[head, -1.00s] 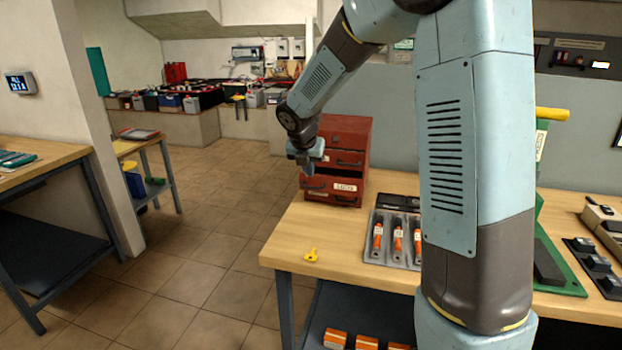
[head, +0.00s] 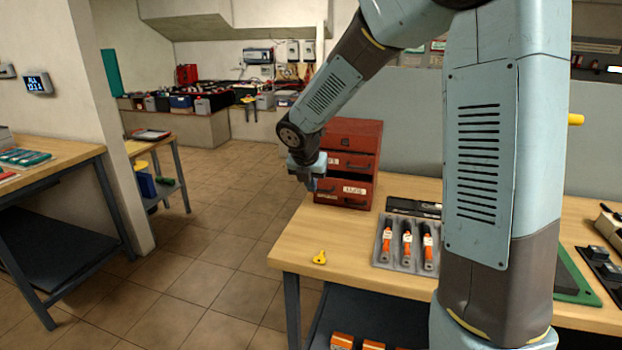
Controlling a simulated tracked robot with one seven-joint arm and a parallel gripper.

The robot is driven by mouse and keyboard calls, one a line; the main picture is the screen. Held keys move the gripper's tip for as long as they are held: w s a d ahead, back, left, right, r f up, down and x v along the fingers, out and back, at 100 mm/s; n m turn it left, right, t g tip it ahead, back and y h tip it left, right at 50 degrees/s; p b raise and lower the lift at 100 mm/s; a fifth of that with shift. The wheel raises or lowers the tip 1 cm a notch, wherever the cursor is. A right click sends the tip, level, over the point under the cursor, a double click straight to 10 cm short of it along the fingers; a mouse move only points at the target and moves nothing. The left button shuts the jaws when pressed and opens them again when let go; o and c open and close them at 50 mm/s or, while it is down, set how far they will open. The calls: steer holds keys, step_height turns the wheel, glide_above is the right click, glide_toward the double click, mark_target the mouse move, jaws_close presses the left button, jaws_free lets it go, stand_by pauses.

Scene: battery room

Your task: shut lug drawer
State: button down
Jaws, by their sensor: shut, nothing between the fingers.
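A small red drawer cabinet (head: 362,137) stands at the back left of the wooden workbench. Its bottom drawer (head: 336,197) carries a white label that seems to read LUGS and has a dark handle. This drawer front appears to stand out a little from the drawers above. My gripper (head: 309,186) is shut and empty, pointing down at the left front of that drawer. I cannot tell whether it touches the drawer front. My gripper and wrist hide the left parts of the drawer fronts.
A grey tray (head: 397,262) with orange-handled tools lies right of the cabinet on the workbench (head: 295,247). A yellow key-like piece (head: 320,258) lies near the front edge. Tiled floor is free to the left. Another bench (head: 80,155) stands at far left.

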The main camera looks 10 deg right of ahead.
steer(key=w+d+f, duration=0.2)
steer(key=w+f, duration=0.2)
steer(key=w, duration=0.2)
steer(key=shift+d+f, duration=0.4)
steer(key=shift+w+d, duration=0.5)
steer(key=shift+w, duration=0.45)
steer(key=shift+w+d, duration=0.5)
steer(key=shift+w, duration=0.4)
steer(key=shift+w+d, duration=0.5)
steer(key=shift+w, duration=0.45)
